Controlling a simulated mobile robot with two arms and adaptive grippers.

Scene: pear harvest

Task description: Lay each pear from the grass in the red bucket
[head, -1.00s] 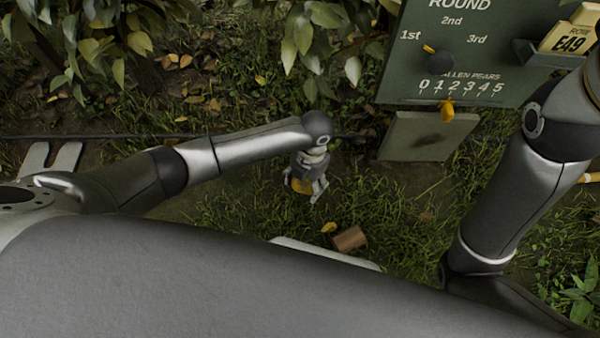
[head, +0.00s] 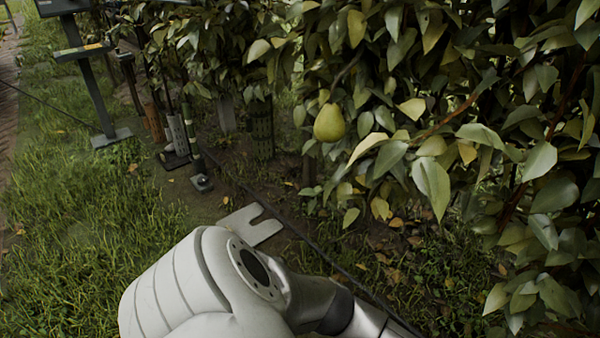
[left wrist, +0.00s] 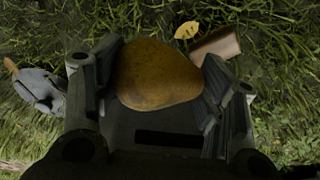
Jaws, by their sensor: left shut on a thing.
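In the left wrist view my left gripper (left wrist: 158,92) is shut on a brownish-yellow pear (left wrist: 155,72). The pear lies between the two fingers, with grass behind it. In the head view only my left arm shows, at the bottom; its gripper is outside that picture. My right gripper is in neither current view. The red bucket is not visible in either current view, and no pear shows lying on the grass.
Two pears hang in the foliage, one lower (head: 329,123) and one higher (head: 356,28). Posts (head: 190,135) and a dark stand (head: 95,90) rise at left.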

